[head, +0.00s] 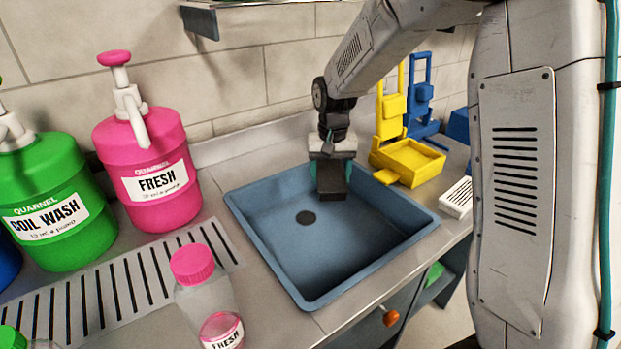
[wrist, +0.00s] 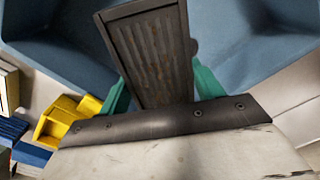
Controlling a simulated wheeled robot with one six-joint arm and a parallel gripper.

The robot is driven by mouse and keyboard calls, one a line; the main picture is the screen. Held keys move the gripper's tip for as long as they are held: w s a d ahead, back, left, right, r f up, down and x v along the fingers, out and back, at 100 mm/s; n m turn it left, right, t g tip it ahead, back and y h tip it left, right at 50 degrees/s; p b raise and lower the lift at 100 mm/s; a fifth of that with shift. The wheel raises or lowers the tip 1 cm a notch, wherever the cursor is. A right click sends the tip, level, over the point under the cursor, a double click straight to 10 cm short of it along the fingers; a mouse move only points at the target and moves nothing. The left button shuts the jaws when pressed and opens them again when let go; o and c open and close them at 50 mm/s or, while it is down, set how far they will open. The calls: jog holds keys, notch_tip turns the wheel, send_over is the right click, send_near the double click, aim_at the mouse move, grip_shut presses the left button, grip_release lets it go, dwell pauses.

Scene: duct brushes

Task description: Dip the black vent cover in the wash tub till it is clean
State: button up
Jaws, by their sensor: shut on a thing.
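My gripper (head: 330,172) has teal fingers and is shut on the black vent cover (head: 332,181). It holds the cover over the back part of the blue wash tub (head: 268,258). In the wrist view the vent cover (wrist: 152,55) sits between the teal fingers (wrist: 160,92), with its slatted face showing brownish marks. The tub (wrist: 50,40) lies below it there. The tub has a dark drain in its floor; I cannot tell whether it holds liquid. I cannot tell from the views whether the cover touches the tub floor.
A pink FRESH jug (head: 150,165) and a green COIL WASH jug (head: 45,205) stand left of the tub. A clear bottle with a pink cap (head: 193,265) stands at the tub's front left. A yellow stand (head: 408,160), a blue stand (head: 423,105) and a white slotted block (head: 457,198) are at the right.

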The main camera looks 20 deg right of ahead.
aim_at(330, 180)
jog(key=s, duration=0.1)
jog(key=s+a, duration=0.1)
jog(key=s, duration=0.1)
jog(key=shift+a+f, duration=0.15)
jog(key=shift+f, duration=0.15)
jog(key=shift+a+f, duration=0.15)
jog(key=shift+f, duration=7.95)
jog(key=shift+r, duration=0.1)
jog(key=shift+r, duration=7.6)
